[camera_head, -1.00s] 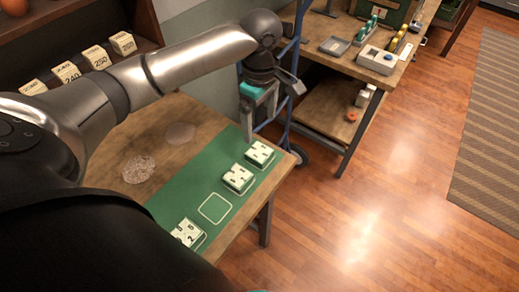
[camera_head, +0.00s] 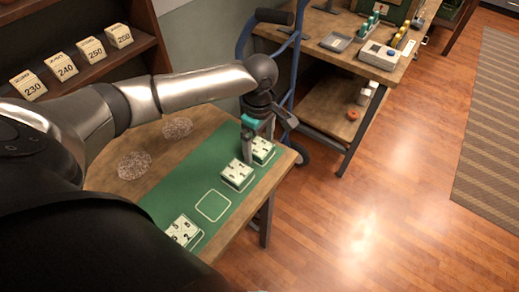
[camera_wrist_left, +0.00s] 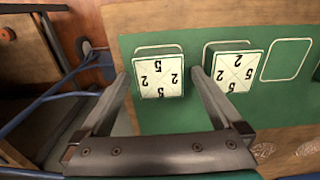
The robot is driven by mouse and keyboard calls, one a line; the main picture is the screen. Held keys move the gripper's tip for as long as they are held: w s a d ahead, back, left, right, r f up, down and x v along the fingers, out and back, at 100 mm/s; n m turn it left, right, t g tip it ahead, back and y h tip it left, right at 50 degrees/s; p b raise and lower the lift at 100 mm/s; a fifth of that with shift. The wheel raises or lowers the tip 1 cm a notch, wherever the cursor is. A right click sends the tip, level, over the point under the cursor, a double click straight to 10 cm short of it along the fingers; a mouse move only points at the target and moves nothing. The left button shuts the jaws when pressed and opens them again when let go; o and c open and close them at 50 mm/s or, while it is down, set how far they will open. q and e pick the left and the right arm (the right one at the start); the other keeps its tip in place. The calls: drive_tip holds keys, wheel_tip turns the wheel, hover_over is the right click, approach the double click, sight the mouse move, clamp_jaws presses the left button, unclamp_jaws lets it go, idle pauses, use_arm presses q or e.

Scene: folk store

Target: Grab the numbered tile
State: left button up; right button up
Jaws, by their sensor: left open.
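Several pale numbered tiles with green bases sit on a green mat (camera_head: 165,205). The far tile (camera_head: 264,147) is partly hidden by my left gripper (camera_head: 254,147). In the left wrist view this tile (camera_wrist_left: 158,78), marked with 2s and 5s, shows between the open fingertips of the left gripper (camera_wrist_left: 161,74); I cannot tell if they touch it. A middle tile (camera_head: 238,172) stands just nearer; in the wrist view this second tile (camera_wrist_left: 235,70) is close beside the right-hand finger. A near tile (camera_head: 184,229) lies at the mat's near end. My right gripper is not in view.
An empty outlined square (camera_head: 213,206) lies between the middle and near tiles. Two clear round patterned pieces (camera_head: 135,165) lie on the wooden table left of the mat. A shelf (camera_head: 75,45) with number blocks, a blue frame (camera_head: 296,60) and a workbench (camera_head: 360,65) stand behind.

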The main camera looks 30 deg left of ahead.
use_arm(q)
drive_tip(key=shift+c, duration=0.2)
drive_tip(key=c, duration=1.4)
drive_tip(key=shift+c, duration=0.3)
drive_tip(key=shift+r, duration=0.15)
